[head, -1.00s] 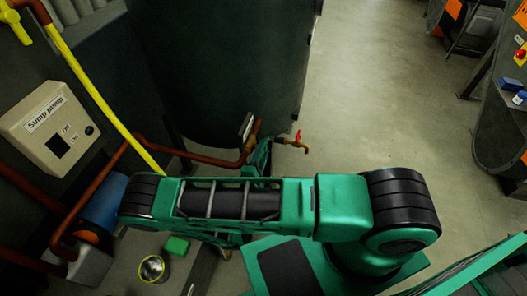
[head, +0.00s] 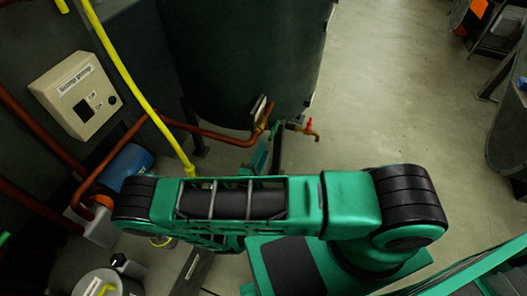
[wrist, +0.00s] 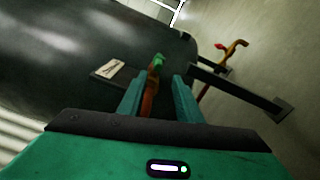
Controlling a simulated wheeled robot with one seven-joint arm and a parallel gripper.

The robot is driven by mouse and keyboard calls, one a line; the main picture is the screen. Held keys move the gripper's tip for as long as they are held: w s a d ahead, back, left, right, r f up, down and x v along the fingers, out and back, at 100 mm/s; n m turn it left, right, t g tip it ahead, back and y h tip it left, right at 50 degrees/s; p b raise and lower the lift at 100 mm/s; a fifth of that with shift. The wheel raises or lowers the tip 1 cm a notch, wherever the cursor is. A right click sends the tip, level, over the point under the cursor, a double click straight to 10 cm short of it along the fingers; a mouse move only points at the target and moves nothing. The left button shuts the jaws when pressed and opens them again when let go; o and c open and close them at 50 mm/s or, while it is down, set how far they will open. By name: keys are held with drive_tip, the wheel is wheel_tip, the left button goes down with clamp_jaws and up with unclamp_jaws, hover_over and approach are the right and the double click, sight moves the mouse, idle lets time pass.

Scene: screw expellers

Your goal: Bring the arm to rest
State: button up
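My green and black arm (head: 245,205) stretches across the lower middle of the head view, folded low in front of my body. My gripper (head: 268,152) shows only in part above the arm, pointing toward the foot of the dark tank; the arm hides the rest. In the wrist view, the two teal fingers of my gripper (wrist: 158,98) stand apart. I see nothing held between them. A pipe fitting with a green handle (wrist: 158,62) shows beyond the gap, and I cannot tell how far off it is.
A large dark tank (head: 245,60) stands ahead, with a red-handled tap (head: 309,130). At left are a beige control box (head: 75,95), brown pipes, a yellow pipe (head: 130,85) and a blue cylinder (head: 128,165). A grey container (head: 85,285) is at lower left. Open floor (head: 400,100) lies right.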

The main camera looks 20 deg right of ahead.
drive_tip(key=shift+d+r, duration=0.1)
drive_tip(key=shift+d, duration=0.15)
drive_tip(key=s+d+r+m+g+y, duration=0.1)
drive_tip(key=s+d+r+m+g, duration=0.2)
drive_tip(key=d+r+m+g, duration=0.6)
drive_tip(key=s+d+r+m+g+y, duration=0.1)
drive_tip(key=s+d+r+m+g, duration=0.2)
drive_tip(key=d+r+m+g, duration=0.55)
drive_tip(key=s+d+r+m+t+y, duration=0.2)
drive_tip(key=s+r+y, duration=0.7)
drive_tip(key=s+r, duration=0.9)
drive_tip(key=shift+s+d+r+t, duration=0.15)
drive_tip(key=shift+s+d+t, duration=0.55)
drive_tip(key=shift+s, duration=0.45)
